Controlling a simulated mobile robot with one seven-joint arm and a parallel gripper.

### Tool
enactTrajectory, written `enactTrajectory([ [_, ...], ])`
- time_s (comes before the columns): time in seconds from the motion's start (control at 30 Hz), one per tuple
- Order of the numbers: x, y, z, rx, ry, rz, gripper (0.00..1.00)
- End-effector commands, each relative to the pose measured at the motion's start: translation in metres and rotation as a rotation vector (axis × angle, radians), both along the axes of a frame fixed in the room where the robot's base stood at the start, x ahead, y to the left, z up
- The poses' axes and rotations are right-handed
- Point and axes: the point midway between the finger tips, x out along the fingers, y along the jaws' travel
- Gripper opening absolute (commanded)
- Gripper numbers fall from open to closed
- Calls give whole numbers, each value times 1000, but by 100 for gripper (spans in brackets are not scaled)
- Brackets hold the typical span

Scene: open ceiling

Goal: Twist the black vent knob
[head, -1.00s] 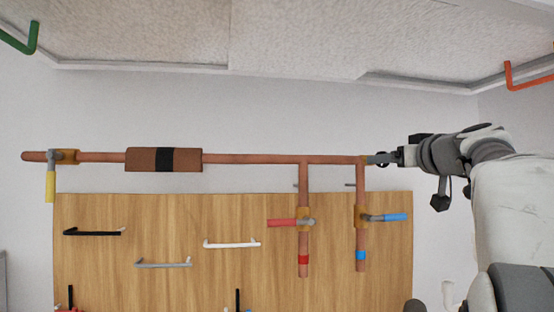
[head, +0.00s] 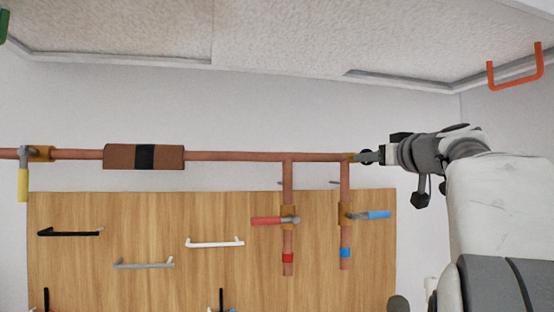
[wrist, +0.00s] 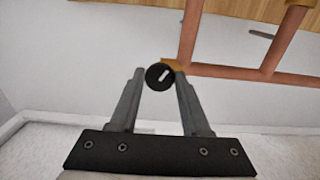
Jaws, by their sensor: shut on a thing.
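The black vent knob (wrist: 160,77) is a round black disc with a pale slot mark, at the end of the copper pipe (wrist: 235,73) in the wrist view. My gripper (wrist: 159,80) has a finger on each side of the knob and is shut on it. The slot mark on the knob is slanted. In the head view my gripper (head: 366,156) is at the right end of the horizontal pipe, where the fingers hide most of the knob.
Two vertical pipes hang below, with a red-handled valve (head: 270,220) and a blue-handled valve (head: 374,215). A yellow-handled valve (head: 23,184) is at the far left. A wooden panel (head: 215,278) with several handles is below. An orange handle (head: 516,84) hangs at the upper right.

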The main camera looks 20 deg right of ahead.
Motion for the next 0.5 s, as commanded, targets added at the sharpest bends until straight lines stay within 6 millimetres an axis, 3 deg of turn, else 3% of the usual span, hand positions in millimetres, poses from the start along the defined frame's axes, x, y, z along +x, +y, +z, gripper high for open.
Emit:
enactTrajectory([
  [0.5,1,1,-1,110,-20,3,0],
])
